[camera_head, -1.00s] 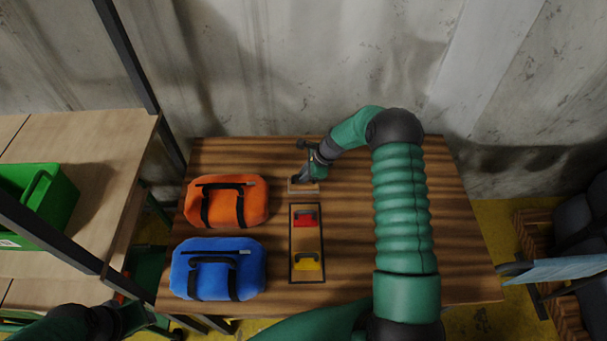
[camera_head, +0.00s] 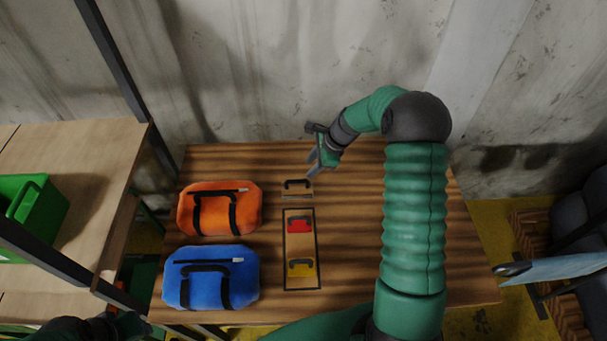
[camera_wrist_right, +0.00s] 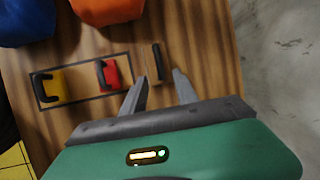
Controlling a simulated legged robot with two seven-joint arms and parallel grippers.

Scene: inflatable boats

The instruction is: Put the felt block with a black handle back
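The felt block with a black handle (camera_head: 298,194) is brown and lies on the wooden table, just beyond the far end of a black-outlined rectangle (camera_head: 285,250). It also shows in the right wrist view (camera_wrist_right: 155,78), ahead of the fingertips. A red block (camera_head: 298,226) and a yellow block (camera_head: 301,270), both with handles, sit inside the outline. My right gripper (camera_head: 313,168) is open and empty, up and right of the brown block and apart from it. Its two spread fingers show in the right wrist view (camera_wrist_right: 160,82). My left gripper (camera_head: 135,323) is partly visible at bottom left; its fingers are unclear.
An orange bag (camera_head: 219,220) and a blue bag (camera_head: 211,290) lie left of the blocks on the table (camera_head: 350,240). A shelf (camera_head: 85,160) with a green bin (camera_head: 40,225) stands at left. A concrete wall (camera_head: 300,60) is behind. The table's right part is under my arm.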

